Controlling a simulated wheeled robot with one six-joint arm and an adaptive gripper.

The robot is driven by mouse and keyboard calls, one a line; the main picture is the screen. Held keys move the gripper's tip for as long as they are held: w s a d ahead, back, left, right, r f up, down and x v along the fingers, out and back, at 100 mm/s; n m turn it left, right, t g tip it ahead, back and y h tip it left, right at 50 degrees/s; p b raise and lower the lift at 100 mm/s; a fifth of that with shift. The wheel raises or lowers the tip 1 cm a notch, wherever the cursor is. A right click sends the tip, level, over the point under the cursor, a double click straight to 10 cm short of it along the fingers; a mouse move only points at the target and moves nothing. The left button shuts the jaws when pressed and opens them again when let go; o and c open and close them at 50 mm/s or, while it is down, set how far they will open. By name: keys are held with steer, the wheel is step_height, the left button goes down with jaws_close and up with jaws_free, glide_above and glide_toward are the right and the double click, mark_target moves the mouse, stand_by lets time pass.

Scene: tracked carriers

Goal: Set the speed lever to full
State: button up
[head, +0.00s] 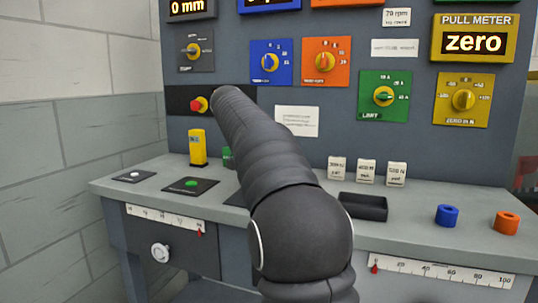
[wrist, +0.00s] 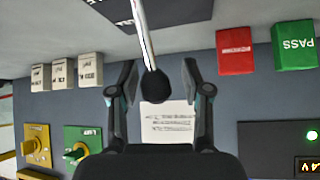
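The speed lever (wrist: 147,40) shows in the wrist view as a pale metal rod with a round black knob (wrist: 155,87). It rises from near a dark plate (wrist: 116,10) with white lettering, only partly in view. My gripper (wrist: 158,78) is open, with one finger on each side of the knob and rod. Gaps show between the fingers and the lever, so it is not gripped. In the head view my arm hides the lever and the gripper. The lever's scale and setting cannot be read.
In the wrist view, a red block (wrist: 235,52) and a green PASS block (wrist: 293,48) stand to the right. Weights (wrist: 62,73) stand to the left. The head view shows a red knob (head: 198,104), a black tray (head: 363,207) and a blue ring (head: 446,215).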

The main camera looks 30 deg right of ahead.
steer(key=shift+s+d+r, duration=0.1)
steer(key=shift+s+r, duration=0.05)
steer(key=shift+r, duration=0.1)
steer(key=shift+r, duration=0.15)
steer(key=v, duration=1.1)
steer(key=shift+s+a, duration=0.2)
steer(key=shift+a, duration=0.2)
steer(key=shift+r, duration=0.1)
steer(key=s+a+f+n+y, duration=0.2)
steer(key=s+a+f+n, duration=0.2)
steer(key=s+f, duration=0.6)
steer(key=s+a+f+n+y, duration=0.3)
steer(key=s+a+f+n, duration=0.1)
steer(key=s+f, duration=0.7)
steer(key=s+a+f+n+t+y, duration=0.1)
steer(key=s+a+f+n, duration=0.3)
steer(key=s+f, duration=0.6)
steer(key=shift+s+a+f+n+y, duration=0.3)
steer(key=shift+s+a+y, duration=0.55)
steer(key=shift+a, duration=0.25)
